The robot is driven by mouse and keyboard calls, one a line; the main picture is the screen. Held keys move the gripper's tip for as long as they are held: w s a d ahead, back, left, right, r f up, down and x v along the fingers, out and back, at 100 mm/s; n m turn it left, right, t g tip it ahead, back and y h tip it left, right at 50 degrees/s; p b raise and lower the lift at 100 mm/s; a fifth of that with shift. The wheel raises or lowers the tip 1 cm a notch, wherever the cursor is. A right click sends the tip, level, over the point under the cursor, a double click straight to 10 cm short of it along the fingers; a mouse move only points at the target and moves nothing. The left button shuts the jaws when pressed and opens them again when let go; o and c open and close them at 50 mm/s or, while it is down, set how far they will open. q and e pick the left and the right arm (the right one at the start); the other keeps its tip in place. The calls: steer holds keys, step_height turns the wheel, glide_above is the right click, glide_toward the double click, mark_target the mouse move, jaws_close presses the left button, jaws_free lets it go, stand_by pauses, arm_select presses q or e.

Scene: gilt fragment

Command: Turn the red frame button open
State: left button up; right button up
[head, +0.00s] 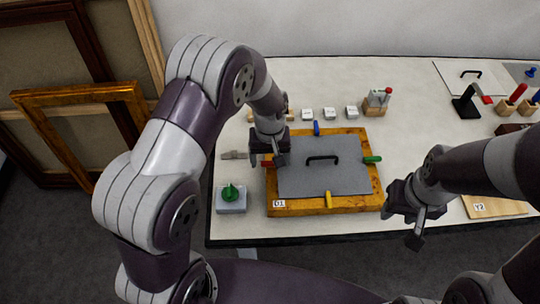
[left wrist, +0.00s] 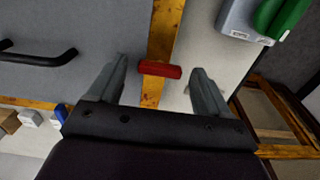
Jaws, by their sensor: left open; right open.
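The gilt wooden frame (head: 300,207) lies flat on the table around a grey panel (head: 315,182) with a black handle (head: 322,158). Blue (head: 317,128), green (head: 372,159) and yellow (head: 328,199) buttons sit crosswise on the other rails. My right gripper (head: 403,224) is open and empty at the table's front edge.
A grey box with a green knob (head: 231,197) stands left of the frame. Several small white blocks (head: 329,113) and a wooden block with a red-tipped tool (head: 377,101) stand behind it. Picture frames (head: 85,95) lean at left.

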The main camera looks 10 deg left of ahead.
arm_select(q)
steer(key=shift+f, duration=0.15)
steer(key=c, duration=1)
steer(key=shift+c, duration=0.2)
